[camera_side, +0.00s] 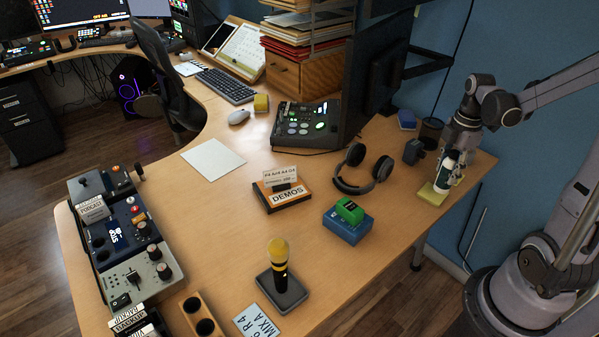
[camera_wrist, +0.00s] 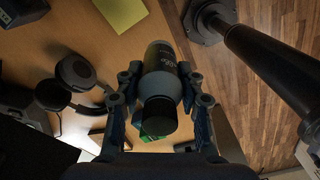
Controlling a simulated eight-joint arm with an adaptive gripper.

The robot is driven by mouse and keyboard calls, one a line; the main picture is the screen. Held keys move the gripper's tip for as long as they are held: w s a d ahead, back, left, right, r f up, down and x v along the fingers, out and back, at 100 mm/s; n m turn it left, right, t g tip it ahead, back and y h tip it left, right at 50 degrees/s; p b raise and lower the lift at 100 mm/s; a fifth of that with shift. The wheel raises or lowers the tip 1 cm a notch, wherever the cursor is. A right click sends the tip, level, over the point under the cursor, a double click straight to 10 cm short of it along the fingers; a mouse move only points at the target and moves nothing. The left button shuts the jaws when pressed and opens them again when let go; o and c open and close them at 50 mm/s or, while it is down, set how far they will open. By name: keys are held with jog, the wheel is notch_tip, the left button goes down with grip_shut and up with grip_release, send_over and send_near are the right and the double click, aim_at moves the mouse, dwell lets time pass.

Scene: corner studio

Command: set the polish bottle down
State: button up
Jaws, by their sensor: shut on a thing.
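The polish bottle (camera_wrist: 160,62) is between the two fingers of my gripper (camera_wrist: 160,84) in the wrist view, its dark cap toward the camera. A yellow square (camera_side: 433,195) lies on the desk just below the bottle in the side view. I cannot tell whether the bottle's base touches anything. The yellow square (camera_wrist: 121,11) is at the top left in the wrist view.
Headphones (camera_side: 364,170), a small dark device (camera_side: 413,152), a dark cup (camera_side: 430,132) and a blue box (camera_side: 347,226) with a green item (camera_side: 349,210) on it stand nearby. The desk's edge is close on the right. Bare desk lies in front of the yellow square.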

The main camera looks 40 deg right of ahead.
jog(key=shift+w+a+f, duration=0.95)
jog(key=shift+w+f, duration=0.5)
jog(key=shift+f, duration=0.25)
jog(key=shift+w+a+f, duration=0.95)
jog(key=shift+w+f, duration=0.5)
jog(key=shift+f, duration=0.25)
jog(key=shift+w+a+f, duration=0.95)
jog(key=shift+w+f, duration=0.5)
jog(key=shift+f, duration=0.25)
jog(key=shift+f, duration=0.15)
jog(key=o, duration=1.2)
jog(key=shift+o, duration=0.2)
